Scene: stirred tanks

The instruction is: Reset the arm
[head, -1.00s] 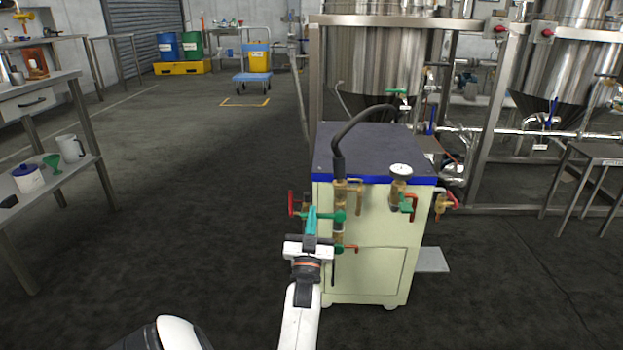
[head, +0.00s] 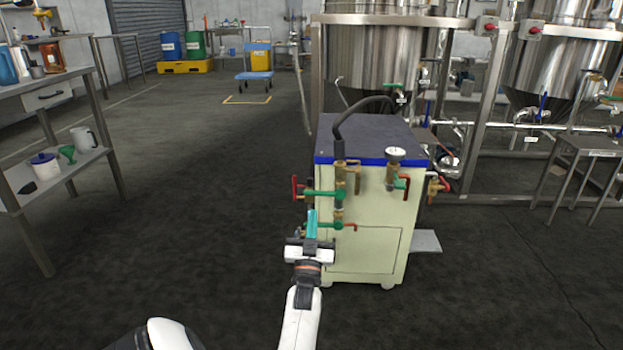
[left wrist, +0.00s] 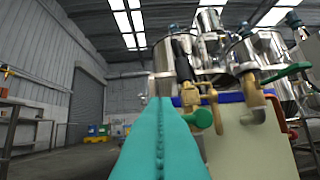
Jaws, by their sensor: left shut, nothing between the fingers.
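My left gripper (head: 311,225) points forward in the lower middle of the head view, its teal fingers together with nothing between them. The fingers also fill the lower middle of the left wrist view (left wrist: 160,145). Just beyond it stands a cream cabinet (head: 365,235) with a dark top and blue rim. My right gripper does not show.
A shelf table (head: 75,165) with jugs is at left. The floor (head: 190,190) between is clear.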

